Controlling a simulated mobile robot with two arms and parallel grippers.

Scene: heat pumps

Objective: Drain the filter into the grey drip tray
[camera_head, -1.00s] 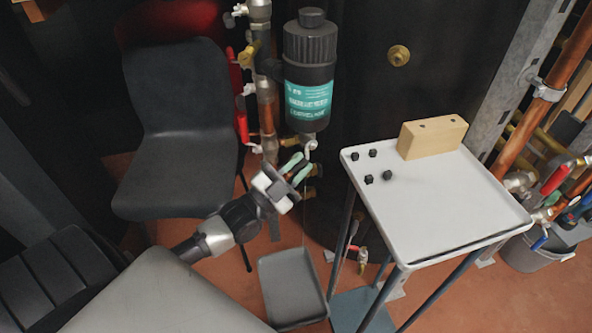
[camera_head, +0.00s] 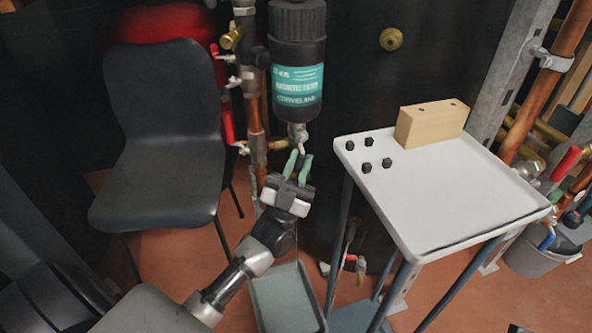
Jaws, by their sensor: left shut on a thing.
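The black magnetic filter (camera_head: 297,60) with a teal label hangs upright on the pipework at upper centre. A small metal drain valve (camera_head: 298,132) sits under it. My left gripper (camera_head: 299,160), with green fingertips, is just below the filter and shut on the drain valve's lower end; the fingers partly hide it. The grey drip tray (camera_head: 321,309) is on the floor below, partly covered by my left arm and cut by the bottom edge. Its inside looks bluish-green, perhaps liquid. My right gripper is not in view.
A white-topped table (camera_head: 440,190) stands at right with a wooden block (camera_head: 432,123) and several small black pieces (camera_head: 367,166). A black chair (camera_head: 165,150) is at left. Copper pipes and a grey bucket (camera_head: 540,252) are at far right.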

